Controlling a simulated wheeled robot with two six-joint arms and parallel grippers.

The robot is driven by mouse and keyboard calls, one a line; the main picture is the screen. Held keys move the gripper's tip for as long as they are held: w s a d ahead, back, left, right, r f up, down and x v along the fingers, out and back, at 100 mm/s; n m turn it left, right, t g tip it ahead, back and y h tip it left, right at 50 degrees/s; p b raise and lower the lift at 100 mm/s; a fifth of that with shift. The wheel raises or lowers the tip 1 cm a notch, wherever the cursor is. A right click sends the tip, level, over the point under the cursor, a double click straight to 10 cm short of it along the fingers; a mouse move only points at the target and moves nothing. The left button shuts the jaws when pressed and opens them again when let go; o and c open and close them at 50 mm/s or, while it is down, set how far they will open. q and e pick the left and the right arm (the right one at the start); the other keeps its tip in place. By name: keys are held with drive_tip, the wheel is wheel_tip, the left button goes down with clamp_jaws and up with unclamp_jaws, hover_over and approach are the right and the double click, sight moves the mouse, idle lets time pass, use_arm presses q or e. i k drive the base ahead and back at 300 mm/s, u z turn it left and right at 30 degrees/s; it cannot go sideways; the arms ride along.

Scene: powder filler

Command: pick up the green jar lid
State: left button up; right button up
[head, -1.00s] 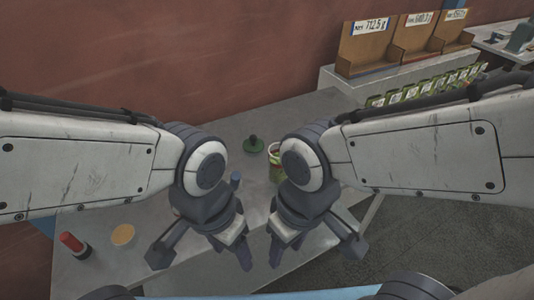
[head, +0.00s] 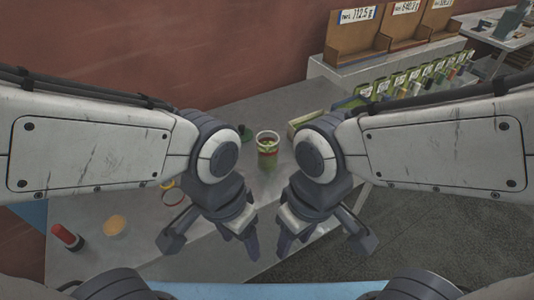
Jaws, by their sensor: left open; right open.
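The green jar lid (head: 246,134) lies on the grey table, mostly hidden behind my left arm's wrist joint; only a green sliver shows in the head view. A glass jar (head: 267,152) with a green and red label stands upright just right of it, between my two wrists. My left gripper (head: 210,242) is open and empty, in front of and below the lid in the picture, apart from it. My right gripper (head: 322,242) is open and empty, to the right and nearer, clear of the jar.
A red-and-black cylinder (head: 67,237), an orange disc (head: 115,225) and a partly hidden round container (head: 172,193) are at the left of the table (head: 190,262).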

sight(246, 135)
drive_tip(key=z, duration=0.9)
drive_tip(key=i, duration=0.55)
drive_tip(key=u, duration=1.85)
